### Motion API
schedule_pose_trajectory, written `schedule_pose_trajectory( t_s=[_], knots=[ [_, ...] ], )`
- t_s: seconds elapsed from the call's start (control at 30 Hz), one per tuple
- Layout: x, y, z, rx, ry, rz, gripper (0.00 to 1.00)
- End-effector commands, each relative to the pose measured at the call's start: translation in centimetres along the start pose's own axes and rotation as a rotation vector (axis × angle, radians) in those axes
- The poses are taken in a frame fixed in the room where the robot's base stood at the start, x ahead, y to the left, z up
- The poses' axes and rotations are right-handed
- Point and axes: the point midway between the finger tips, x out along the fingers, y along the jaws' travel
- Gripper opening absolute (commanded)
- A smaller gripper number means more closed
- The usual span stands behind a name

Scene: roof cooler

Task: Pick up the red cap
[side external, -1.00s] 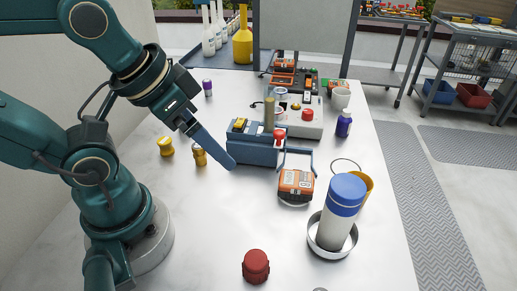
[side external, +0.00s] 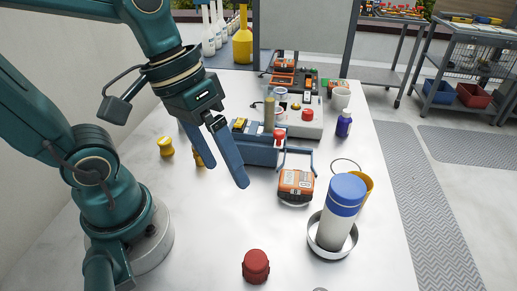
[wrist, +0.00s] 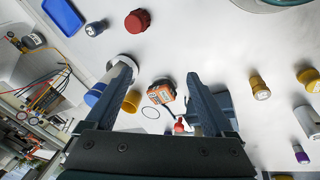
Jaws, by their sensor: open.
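The red cap (side external: 255,266) stands on the white table near its front edge in the side view. It also shows at the top of the wrist view (wrist: 137,21), beyond the fingertips and left of centre. My gripper (side external: 228,187) is open and empty in the side view, held above the table, behind and left of the cap. In the wrist view my gripper (wrist: 157,75) shows its two fingers wide apart with nothing between the tips. The cap is clear of both fingers and fully visible.
A white bottle with a blue lid (side external: 343,212) stands in a round metal tray (side external: 315,240) right of the cap. An orange device (side external: 296,186) and a blue-grey box (side external: 252,152) stand behind. The table around the cap is mostly clear.

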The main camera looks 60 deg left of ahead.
Motion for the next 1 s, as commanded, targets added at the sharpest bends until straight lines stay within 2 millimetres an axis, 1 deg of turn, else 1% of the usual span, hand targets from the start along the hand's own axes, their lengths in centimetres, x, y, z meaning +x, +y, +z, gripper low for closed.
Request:
schedule_pose_trajectory(
  t_s=[0.03,0.23,0.5,0.67,0.8,0.9,1.0],
  knots=[
    [0.7,0.4,0.0,-0.052,-0.075,0.022,0.88],
    [2.9,1.9,-0.1,-0.259,-0.34,0.113,0.88],
    [6.6,3.1,-0.7,-0.557,-0.666,0.214,0.88],
    [9.2,3.1,-0.8,-0.739,-0.844,0.261,0.88],
    [11.4,2.8,-0.4,-0.881,-0.976,0.285,0.88],
    [12.7,2.4,0.2,-0.951,-1.046,0.288,0.88],
    [13.5,2.0,1.0,-0.991,-1.094,0.282,0.88]
  ],
)
